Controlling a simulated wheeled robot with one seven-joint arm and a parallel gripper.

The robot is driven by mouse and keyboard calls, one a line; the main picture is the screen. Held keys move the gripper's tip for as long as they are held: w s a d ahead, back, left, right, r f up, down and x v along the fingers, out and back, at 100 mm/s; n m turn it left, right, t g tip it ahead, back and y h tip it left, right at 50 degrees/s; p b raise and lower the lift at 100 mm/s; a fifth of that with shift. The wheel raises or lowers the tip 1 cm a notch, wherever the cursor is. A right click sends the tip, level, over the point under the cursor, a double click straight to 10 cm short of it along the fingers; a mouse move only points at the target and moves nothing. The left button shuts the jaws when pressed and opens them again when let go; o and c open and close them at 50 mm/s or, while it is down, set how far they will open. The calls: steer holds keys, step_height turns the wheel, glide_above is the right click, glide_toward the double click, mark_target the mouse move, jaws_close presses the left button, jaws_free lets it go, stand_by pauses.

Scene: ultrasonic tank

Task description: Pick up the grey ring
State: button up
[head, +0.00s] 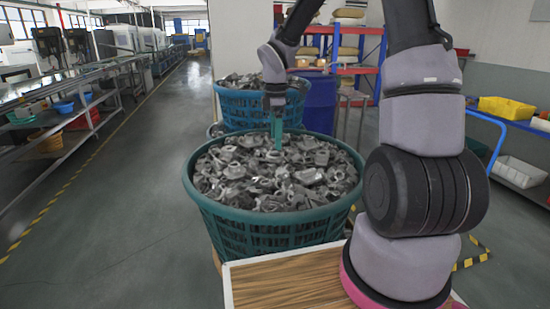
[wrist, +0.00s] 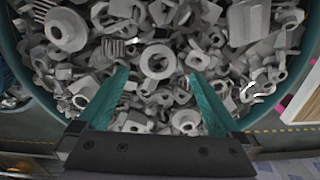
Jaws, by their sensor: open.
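A grey ring (wrist: 158,62) lies flat on top of the heap of grey metal parts, in the upper middle of the wrist view, with its round hole facing up. My gripper (wrist: 158,80) is open, with its two teal fingers spread wide on either side and nothing between them but the heap below. The ring sits just beyond the fingertips, roughly centred between them. In the head view my gripper (head: 277,145) points down over the teal basket (head: 265,238) full of parts. The ring cannot be picked out there.
A second blue basket (head: 240,105) of parts stands behind the first, with a blue drum (head: 320,105) to its right. A wooden-topped surface (head: 285,285) lies in front. The basket's rim (wrist: 22,85) curves around the heap. Open floor (head: 120,210) lies to the left.

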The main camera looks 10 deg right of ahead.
step_height(320, 180, down, 5)
steer(key=shift+w+a+f, duration=0.1)
steer(key=shift+w+f, duration=0.05)
steer(key=c, duration=1.4)
